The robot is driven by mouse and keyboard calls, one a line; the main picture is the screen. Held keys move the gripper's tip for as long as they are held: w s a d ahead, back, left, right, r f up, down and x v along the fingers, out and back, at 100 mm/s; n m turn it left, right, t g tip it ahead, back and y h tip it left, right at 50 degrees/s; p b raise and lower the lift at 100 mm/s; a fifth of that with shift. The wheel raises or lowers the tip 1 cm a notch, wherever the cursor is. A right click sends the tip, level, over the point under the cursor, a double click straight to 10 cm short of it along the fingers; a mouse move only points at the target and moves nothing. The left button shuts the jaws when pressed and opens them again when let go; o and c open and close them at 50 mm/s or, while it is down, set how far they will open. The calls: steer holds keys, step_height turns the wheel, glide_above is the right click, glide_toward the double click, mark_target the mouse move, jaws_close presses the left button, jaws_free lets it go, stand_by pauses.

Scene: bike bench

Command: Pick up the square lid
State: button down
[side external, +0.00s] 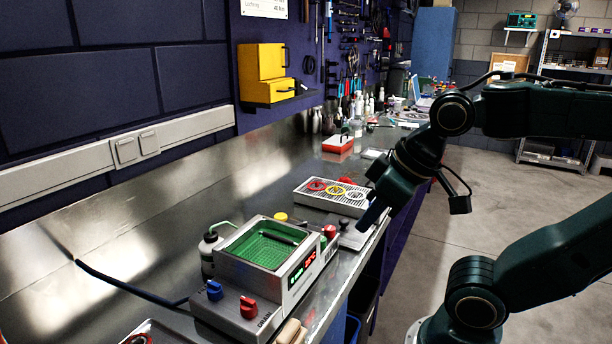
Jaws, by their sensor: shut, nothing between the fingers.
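A flat grey metal piece (352,240) lies on the bench just right of the cleaning tank. It looks like the square lid, with a small dark knob on top, but it is small and I cannot be sure. My gripper (371,218) points down beside and above its right side, with the fingers together and empty. I cannot tell whether the fingertips touch it. The cleaning tank (229,273) is open, with a green basket (262,250) inside that holds a dark slim item.
A drip tray (318,198) with coloured rings stands behind the metal piece. A red box (338,144) is farther back. The bench (150,235) is largely clear along the wall; its front edge is close to my gripper.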

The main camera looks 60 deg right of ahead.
steer(key=c, duration=1.1)
jaws_free()
steer(key=shift+w, duration=0.1)
steer(key=n+g, duration=0.6)
steer(key=n, duration=0.4)
glide_above(344, 220)
steer(key=shift+f, duration=6.35)
